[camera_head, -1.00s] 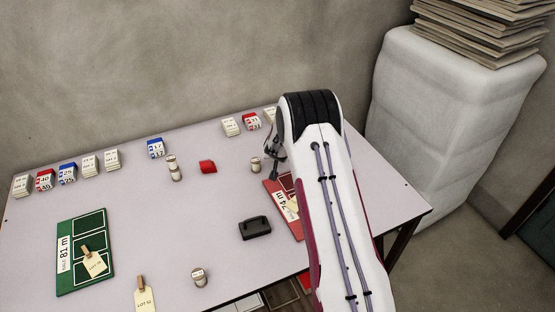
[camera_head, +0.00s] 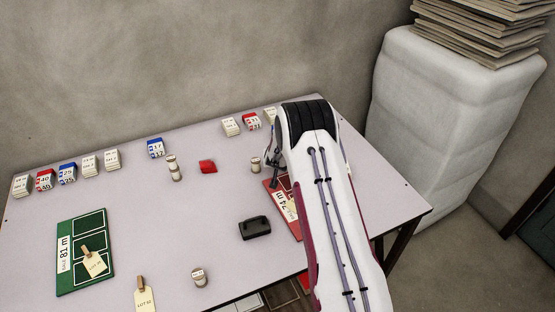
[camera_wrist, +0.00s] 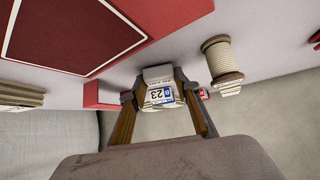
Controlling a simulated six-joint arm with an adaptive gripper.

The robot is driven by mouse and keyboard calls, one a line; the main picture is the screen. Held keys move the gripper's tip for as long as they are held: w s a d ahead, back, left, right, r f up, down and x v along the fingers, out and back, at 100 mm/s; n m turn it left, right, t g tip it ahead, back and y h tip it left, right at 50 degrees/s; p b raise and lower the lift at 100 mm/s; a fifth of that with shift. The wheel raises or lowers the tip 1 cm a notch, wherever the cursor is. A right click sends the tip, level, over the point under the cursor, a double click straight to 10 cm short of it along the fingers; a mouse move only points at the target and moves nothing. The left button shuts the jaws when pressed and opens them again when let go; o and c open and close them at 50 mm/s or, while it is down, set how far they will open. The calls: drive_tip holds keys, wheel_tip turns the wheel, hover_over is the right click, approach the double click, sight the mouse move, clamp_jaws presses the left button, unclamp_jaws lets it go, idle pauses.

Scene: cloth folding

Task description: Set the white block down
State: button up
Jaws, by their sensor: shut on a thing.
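A white block (camera_wrist: 160,97) with a blue-marked label reading 23 is between the two fingers of my gripper (camera_wrist: 158,84) in the wrist view. The fingers are shut on it. In the head view my gripper (camera_head: 274,172) is low over the far left part of the red board (camera_head: 291,218), at the right side of the table. My arm hides part of that board, and I cannot make out the held block there. The red board's panel (camera_wrist: 70,32) fills the upper left of the wrist view. Whether the block touches any surface is unclear.
A thread spool (camera_wrist: 222,60) stands close beside my gripper. A red piece (camera_head: 208,166), a black object (camera_head: 254,228) and another spool (camera_head: 174,168) are on the table. Several labelled blocks (camera_head: 112,160) line the back edge. The green board (camera_head: 84,280) is at left.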

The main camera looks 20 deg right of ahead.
drive_tip(key=shift+f, duration=0.1)
drive_tip(key=o, duration=0.9)
drive_tip(key=shift+v, duration=0.9)
drive_tip(key=v, duration=1)
drive_tip(key=shift+r, duration=0.2)
drive_tip(key=shift+a+r, duration=0.1)
